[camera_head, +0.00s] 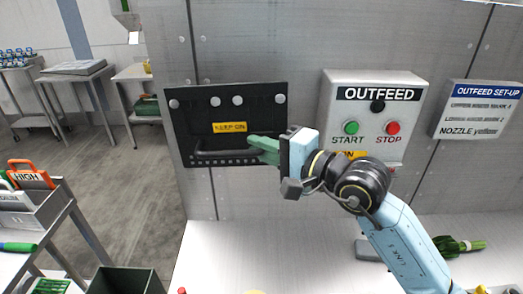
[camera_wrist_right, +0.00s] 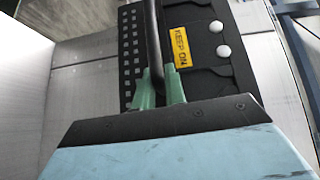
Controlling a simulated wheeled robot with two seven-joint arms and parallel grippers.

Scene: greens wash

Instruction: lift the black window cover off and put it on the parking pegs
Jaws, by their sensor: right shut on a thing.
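The black window cover (camera_head: 200,116) is a flat dark panel against the grey wall, left of the OUTFEED box, with a yellow KEEP ON label. Several round silver knobs show along its upper part; I cannot tell whether they are pegs or fasteners. A bar handle (camera_head: 222,153) runs along its lower part. My right gripper (camera_head: 256,146) has its green fingers shut on this handle, near its right end. In the right wrist view the fingers (camera_wrist_right: 160,88) close around the handle bar (camera_wrist_right: 154,40) in front of the cover (camera_wrist_right: 202,72). My left gripper is not in view.
The OUTFEED box (camera_head: 375,82) with START and STOP buttons is close to the right of the cover, behind my right arm. An OUTFEED SET-UP sign (camera_head: 476,108) is farther right. A white counter (camera_head: 260,245) lies below. A dark bin (camera_head: 125,280) stands at lower left.

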